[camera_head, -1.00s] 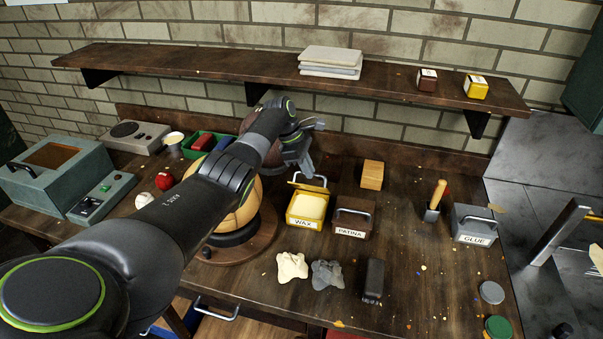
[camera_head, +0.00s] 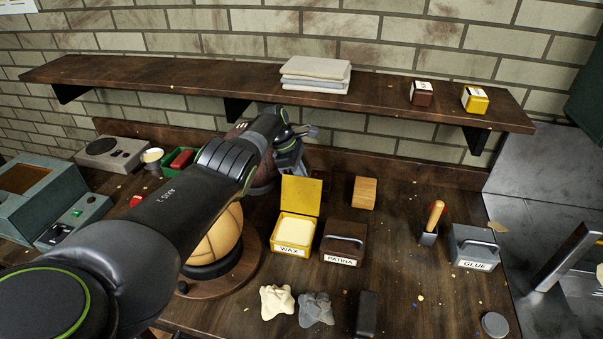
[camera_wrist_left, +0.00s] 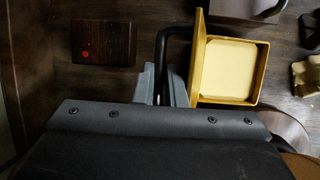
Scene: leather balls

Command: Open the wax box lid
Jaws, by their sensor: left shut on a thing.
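The yellow wax box (camera_head: 290,250) stands on the workbench with its WAX label facing me and pale wax showing inside. Its lid (camera_head: 300,196) stands about upright at the back edge of the box. My left gripper (camera_head: 291,160) is behind the raised lid. In the left wrist view, the gripper (camera_wrist_left: 166,88) is shut on the dark lid handle (camera_wrist_left: 163,48), with the lid (camera_wrist_left: 197,55) edge-on beside it and the open box (camera_wrist_left: 232,68) to its right. The head view hides the handle behind the lid. My right gripper is not in view.
The brown patina box (camera_head: 344,243) stands close to the right of the wax box. A wooden block (camera_head: 364,193) lies behind it. A large tan ball (camera_head: 218,236) on a round stand is to the left, under my arm. Two cloths (camera_head: 277,301) lie in front.

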